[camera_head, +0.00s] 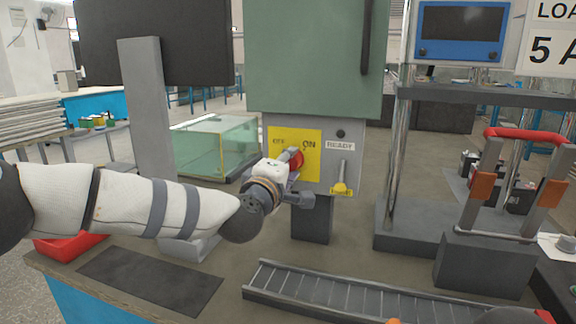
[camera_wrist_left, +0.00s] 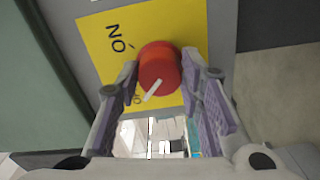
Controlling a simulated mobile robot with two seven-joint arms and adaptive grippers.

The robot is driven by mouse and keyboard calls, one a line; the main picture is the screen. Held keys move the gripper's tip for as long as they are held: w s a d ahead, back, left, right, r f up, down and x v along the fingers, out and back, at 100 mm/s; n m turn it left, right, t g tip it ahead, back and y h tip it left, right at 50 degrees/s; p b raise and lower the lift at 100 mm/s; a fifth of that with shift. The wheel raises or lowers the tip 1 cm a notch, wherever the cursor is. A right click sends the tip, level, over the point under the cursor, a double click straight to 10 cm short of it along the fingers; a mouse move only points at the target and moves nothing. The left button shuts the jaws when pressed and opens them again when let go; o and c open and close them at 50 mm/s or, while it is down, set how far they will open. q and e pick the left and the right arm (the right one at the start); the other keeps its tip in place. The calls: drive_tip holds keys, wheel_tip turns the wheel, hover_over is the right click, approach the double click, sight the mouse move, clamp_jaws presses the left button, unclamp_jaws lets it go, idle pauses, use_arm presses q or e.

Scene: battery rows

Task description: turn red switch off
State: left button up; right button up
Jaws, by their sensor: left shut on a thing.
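The red switch (camera_head: 297,158) is a round knob on a yellow plate (camera_head: 312,172) marked OFF at left and ON at right. My left gripper (camera_head: 290,174) is at the knob and covers part of it. In the left wrist view the red switch (camera_wrist_left: 160,66) sits between the two fingers of the left gripper (camera_wrist_left: 161,78), which is shut on it. The knob's white mark is diagonal, its lower end near a partly hidden letter; the ON label shows above left.
The switch is on a grey panel under a green cabinet (camera_head: 315,55). A yellow lever (camera_head: 341,187) and a black button (camera_head: 340,133) are to its right. A glass tank (camera_head: 205,145) stands behind my left arm. A roller track (camera_head: 350,295) lies in front.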

use_arm(q)
drive_tip(key=shift+d, duration=0.1)
drive_tip(key=o, duration=1.2)
drive_tip(key=shift+c, duration=0.2)
drive_tip(key=shift+s, duration=0.1)
drive_tip(key=v, duration=1.2)
